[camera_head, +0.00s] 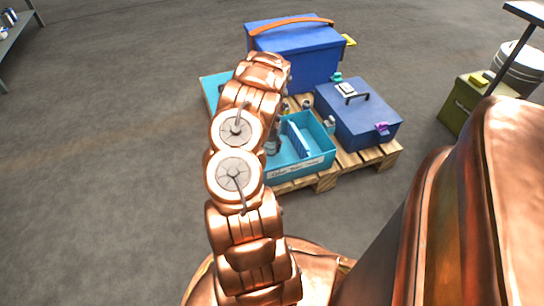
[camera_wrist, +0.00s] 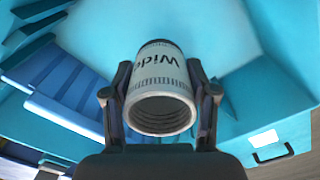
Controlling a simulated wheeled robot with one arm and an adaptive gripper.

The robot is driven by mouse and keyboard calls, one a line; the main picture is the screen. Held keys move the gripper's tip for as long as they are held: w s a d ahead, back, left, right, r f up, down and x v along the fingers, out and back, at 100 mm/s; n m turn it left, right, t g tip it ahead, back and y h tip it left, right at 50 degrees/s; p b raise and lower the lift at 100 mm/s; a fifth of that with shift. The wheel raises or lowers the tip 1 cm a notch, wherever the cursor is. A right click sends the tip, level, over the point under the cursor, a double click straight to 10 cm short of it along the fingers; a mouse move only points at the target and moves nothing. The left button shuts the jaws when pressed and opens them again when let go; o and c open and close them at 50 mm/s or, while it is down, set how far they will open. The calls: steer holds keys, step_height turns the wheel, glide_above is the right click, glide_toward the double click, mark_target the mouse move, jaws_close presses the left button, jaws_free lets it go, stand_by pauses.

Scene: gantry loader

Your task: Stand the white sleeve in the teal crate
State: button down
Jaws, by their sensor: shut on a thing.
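The white sleeve (camera_wrist: 158,88) is a short hollow cylinder with dark printing reading "Wide". In the wrist view my gripper (camera_wrist: 161,100) is shut around its sides. Its open, ridged end faces the camera. The teal crate (camera_head: 326,161) sits on the pallet in the head view, with a label on its front wall. Its teal interior (camera_wrist: 95,25) fills much of the wrist view behind the sleeve. I cannot tell whether the sleeve touches the crate floor. In the head view my arm hides most of the gripper and the sleeve.
A blue slatted piece (camera_head: 299,139) stands inside the crate; it shows left of the sleeve in the wrist view (camera_wrist: 58,82). A blue toolbox (camera_head: 355,122) stands right of the crate, and a larger blue box (camera_head: 300,62) behind. All rest on a wooden pallet (camera_head: 380,158).

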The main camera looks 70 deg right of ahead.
mark_target(271, 153)
step_height(271, 153, down, 5)
steer(key=shift+f+b, duration=0.2)
steer(key=shift+b, duration=0.7)
steer(key=shift+r, duration=0.1)
steer(key=shift+c, duration=1.6)
jaws_free()
step_height(271, 153, up, 11)
steer(key=p, duration=0.4)
steer(key=shift+f+p, duration=0.2)
steer(key=shift+p, duration=0.1)
steer(key=shift+r, duration=0.7)
steer(key=shift+w, duration=0.1)
